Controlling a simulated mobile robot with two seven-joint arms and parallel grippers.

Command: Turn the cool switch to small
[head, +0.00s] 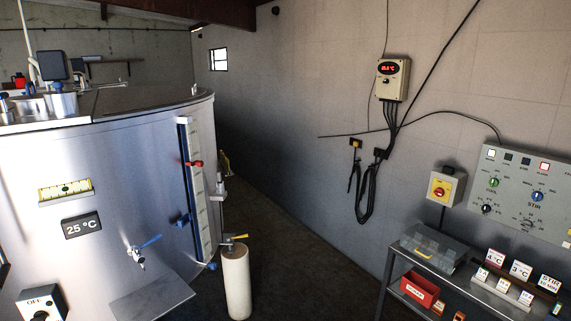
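The grey control panel (515,215) is mounted on the right wall, at the right edge of the head view. It carries a green knob (493,182) at upper left and a blue knob (537,196) above a label that seems to read STIR. A black knob (487,209) sits below the green one. The label by the green knob is too small to read surely, so I cannot confirm which is the cool switch or where it points. Neither of my grippers is in view.
A steel tank (120,190) fills the left. A metal cart (405,263) with number cards and a red bin (419,288) stands below the panel. A white cylinder (236,282) stands by the tank. Floor between is open.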

